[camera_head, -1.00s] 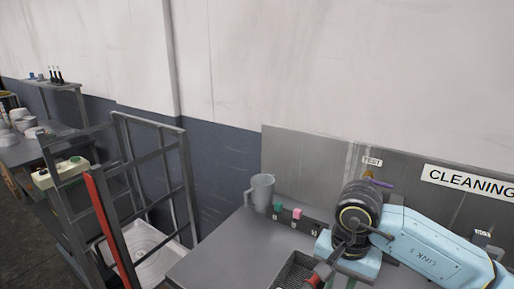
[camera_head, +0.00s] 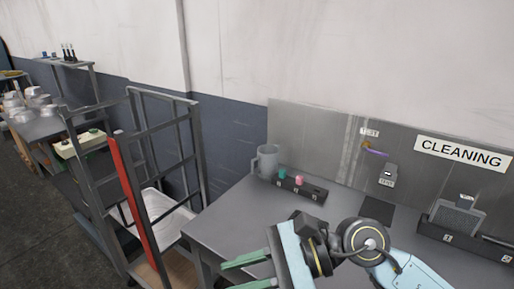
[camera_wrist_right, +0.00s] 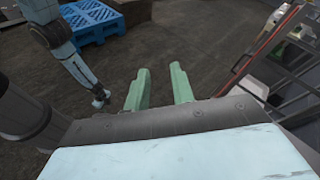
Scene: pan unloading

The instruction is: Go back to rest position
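My right arm comes in from the right in the head view. Its gripper (camera_head: 246,271) has two pale green fingers that point left, with a gap between them. It is in front of the grey table's (camera_head: 222,226) front left part. In the right wrist view the fingers (camera_wrist_right: 159,88) stand apart with only floor between them, so the gripper is open and empty. A light blue arm (camera_wrist_right: 72,66), apparently my left one, shows at the left of that view. Its end is small and dark, and its fingers cannot be made out. My left gripper does not show in the head view.
A grey jug (camera_head: 267,160) and a dark block with green and pink pieces (camera_head: 300,187) stand at the table's back. A metal rack (camera_head: 196,150) with a red post (camera_head: 131,195) is close left of the table. A blue pallet (camera_wrist_right: 95,20) lies on the floor.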

